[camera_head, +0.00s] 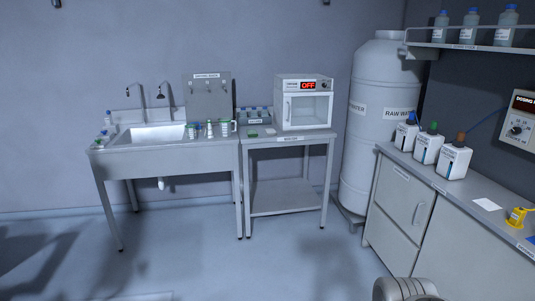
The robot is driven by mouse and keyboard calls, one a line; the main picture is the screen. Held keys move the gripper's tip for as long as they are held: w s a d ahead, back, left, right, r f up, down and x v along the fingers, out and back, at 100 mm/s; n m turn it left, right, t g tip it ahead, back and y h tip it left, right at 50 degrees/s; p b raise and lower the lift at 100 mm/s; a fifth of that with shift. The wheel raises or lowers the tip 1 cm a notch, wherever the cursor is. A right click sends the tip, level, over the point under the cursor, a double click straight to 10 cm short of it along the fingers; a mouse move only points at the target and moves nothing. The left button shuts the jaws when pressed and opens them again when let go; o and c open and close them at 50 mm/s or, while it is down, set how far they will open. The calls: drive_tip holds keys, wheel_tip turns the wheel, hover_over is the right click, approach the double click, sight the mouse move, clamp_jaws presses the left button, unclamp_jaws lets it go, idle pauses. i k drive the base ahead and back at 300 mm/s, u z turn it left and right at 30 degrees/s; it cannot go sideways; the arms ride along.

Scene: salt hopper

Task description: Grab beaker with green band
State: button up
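Several small glass vessels (225,128) stand in a row on the right ledge of the steel sink unit (165,155). Some of them show green marks, but they are too small to tell which is the beaker with the green band. A few more small vessels (107,132) with green and blue touches stand at the sink's left end. My gripper is not in view. A rounded grey part at the bottom right edge looks like a piece of my arm.
A steel table (288,142) with an oven (304,103) reading OFF stands right of the sink. A white tank (378,125) fills the corner. A counter (460,190) with several white bottles lines the right side. The floor (220,265) ahead is clear.

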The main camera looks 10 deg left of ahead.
sight(191, 128)
drive_tip(key=u, duration=0.55)
drive_tip(key=i, duration=2.5)
drive_tip(key=u, duration=1.35)
drive_tip(key=i, duration=1.85)
drive_tip(key=u, duration=0.3)
